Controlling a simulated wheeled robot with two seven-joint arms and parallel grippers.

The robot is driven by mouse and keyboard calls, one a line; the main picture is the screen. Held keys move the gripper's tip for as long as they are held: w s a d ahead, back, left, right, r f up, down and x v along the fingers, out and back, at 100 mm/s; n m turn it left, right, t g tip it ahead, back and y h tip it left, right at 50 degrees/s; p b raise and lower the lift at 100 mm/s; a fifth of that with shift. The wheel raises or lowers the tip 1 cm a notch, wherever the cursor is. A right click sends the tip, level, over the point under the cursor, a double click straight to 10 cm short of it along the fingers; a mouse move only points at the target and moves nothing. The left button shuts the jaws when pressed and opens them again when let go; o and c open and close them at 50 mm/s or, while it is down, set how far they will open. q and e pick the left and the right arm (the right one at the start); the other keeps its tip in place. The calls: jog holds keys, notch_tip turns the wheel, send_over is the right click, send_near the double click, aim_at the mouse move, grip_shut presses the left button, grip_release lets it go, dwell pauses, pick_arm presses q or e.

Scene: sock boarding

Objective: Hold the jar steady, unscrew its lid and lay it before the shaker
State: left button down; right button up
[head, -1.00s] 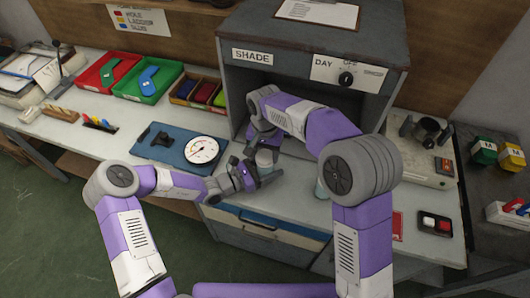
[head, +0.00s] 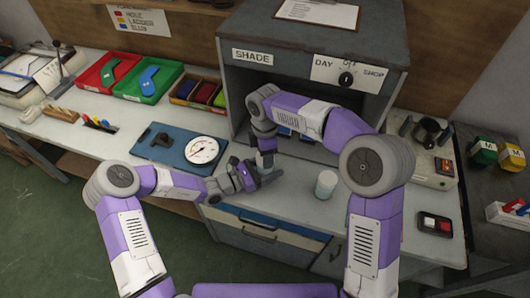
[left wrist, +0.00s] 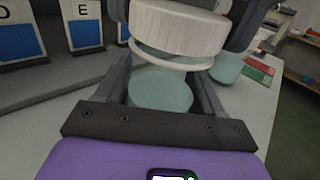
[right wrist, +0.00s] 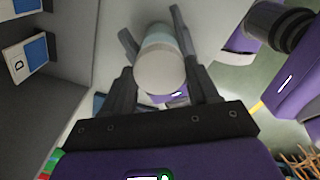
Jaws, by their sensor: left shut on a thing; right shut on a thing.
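The jar (left wrist: 160,92) is pale teal and sits between my left gripper's fingers, which are shut on it above the bench's front part. It also shows in the head view (head: 265,162). The white lid (left wrist: 178,30) is in my right gripper (right wrist: 165,75), just above the jar. A pale ring shows below the lid; I cannot tell whether lid and jar still touch. My left gripper (head: 248,178) reaches in from the left. The shaker (head: 326,184), teal with a pale top, stands upright on the bench to the right of the jar.
The grey shade cabinet (head: 240,85) stands behind, with lettered blue cards inside. A blue board with a round dial (head: 202,150) lies to the left. Red and green trays (head: 146,82) are farther left. The bench front around the shaker is clear.

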jog(key=n, duration=0.6)
jog(key=shift+n, duration=0.4)
jog(key=shift+r, duration=0.2)
jog(key=shift+r, duration=0.95)
jog(key=shift+r, duration=2)
pick_arm(q)
jog(key=shift+c, duration=0.2)
grip_release()
jog(key=shift+a, duration=0.1)
